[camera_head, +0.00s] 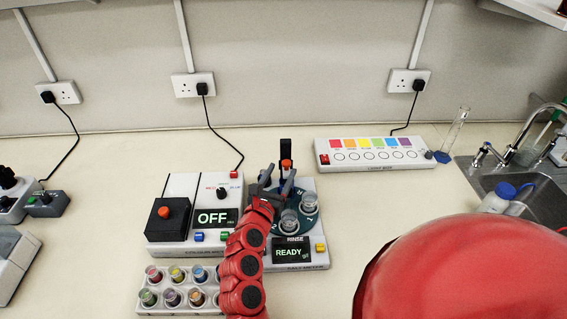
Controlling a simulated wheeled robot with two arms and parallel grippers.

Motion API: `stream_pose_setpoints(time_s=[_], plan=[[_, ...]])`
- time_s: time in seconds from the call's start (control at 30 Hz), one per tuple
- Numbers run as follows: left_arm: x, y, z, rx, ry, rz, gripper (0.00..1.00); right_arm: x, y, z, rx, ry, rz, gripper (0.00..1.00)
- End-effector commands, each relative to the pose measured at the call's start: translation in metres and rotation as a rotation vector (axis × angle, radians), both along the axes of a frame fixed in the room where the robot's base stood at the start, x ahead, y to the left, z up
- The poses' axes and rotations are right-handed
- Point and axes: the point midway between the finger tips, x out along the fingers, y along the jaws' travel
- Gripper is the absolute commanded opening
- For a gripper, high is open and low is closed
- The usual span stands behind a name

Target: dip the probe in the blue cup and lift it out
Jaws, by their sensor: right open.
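An upright dark post with an orange part (286,163), probably the probe, stands at the back of the white meter whose screen (290,250) reads "RINSE READY". My right gripper (279,174) is open at this orange part, with a finger to either side in the picture; I cannot tell whether they touch it. A dark teal turntable (270,223) on the meter carries clear cups, one at the front (289,221) and one at the right (309,202). Neither looks clearly blue, and my arm hides part of the turntable. My left gripper is not in view.
A rack (180,310) of small coloured vials, one blue (200,272), stands in front. A box (190,238) reading "OFF" is left of my arm.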

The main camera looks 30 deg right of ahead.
Motion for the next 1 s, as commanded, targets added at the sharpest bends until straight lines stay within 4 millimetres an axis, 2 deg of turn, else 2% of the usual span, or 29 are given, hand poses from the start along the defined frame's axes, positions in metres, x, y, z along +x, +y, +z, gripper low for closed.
stream_pose_setpoints(time_s=[0.03,0.2,0.53,0.87,1.0], plan=[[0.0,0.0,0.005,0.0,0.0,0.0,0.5,0.005,-0.007,0.004,-0.002,0.0,-0.003,0.63],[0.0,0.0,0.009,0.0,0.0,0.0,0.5,0.013,-0.019,0.001,-0.001,-0.001,-0.003,0.63],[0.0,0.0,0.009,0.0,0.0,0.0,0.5,0.015,-0.021,-0.001,-0.001,0.001,-0.001,0.61],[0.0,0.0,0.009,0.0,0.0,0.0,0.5,0.015,-0.021,-0.001,-0.001,0.001,-0.001,0.02],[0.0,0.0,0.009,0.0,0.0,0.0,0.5,0.015,-0.021,-0.001,-0.001,0.001,-0.001,0.0]])
